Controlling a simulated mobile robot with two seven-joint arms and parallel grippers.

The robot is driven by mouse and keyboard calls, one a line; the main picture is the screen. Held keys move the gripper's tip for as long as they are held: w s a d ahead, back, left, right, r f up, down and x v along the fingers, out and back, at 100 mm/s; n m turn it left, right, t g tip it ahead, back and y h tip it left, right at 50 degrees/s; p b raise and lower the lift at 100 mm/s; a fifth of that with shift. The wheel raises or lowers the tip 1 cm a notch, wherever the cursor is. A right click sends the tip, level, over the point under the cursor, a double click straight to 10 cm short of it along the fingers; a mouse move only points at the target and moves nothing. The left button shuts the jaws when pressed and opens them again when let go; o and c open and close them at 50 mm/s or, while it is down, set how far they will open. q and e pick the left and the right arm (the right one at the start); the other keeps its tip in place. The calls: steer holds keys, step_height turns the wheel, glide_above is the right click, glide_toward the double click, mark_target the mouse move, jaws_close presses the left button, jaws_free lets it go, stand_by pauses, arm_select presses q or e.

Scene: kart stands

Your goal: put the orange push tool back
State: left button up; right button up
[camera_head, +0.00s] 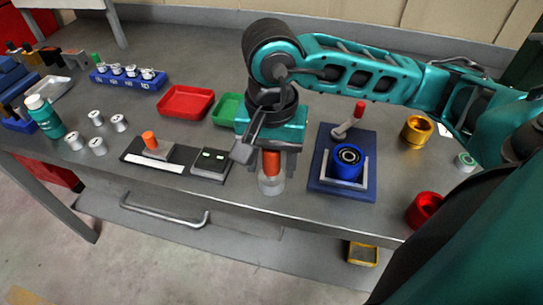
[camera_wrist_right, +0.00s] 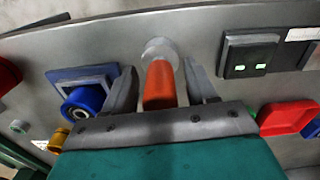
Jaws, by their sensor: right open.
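The orange push tool (camera_head: 271,164) stands upright at the front of the bench, its lower end in or on a clear round holder (camera_head: 271,183). My right gripper (camera_head: 267,155) is above it, pointing down, with its jaws open. In the right wrist view the orange tool (camera_wrist_right: 160,84) lies between the two spread fingers, with gaps on both sides. The clear round part (camera_wrist_right: 160,48) shows beyond it. Whether the tool is seated in that part or joined to it, I cannot tell. My left gripper is not in view.
A blue stand (camera_head: 328,181) with a blue ring and a red-knobbed lever is close on the right. A dark box with green lights (camera_head: 211,164) and a black plate with an orange knob (camera_head: 149,140) are on the left. Red (camera_head: 186,102) and green trays lie behind.

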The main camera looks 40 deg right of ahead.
steer(key=shift+r+p, duration=0.3)
steer(key=shift+p, duration=0.1)
step_height(320, 180, up, 12)
steer(key=shift+f+p, duration=0.15)
steer(key=shift+p, duration=0.45)
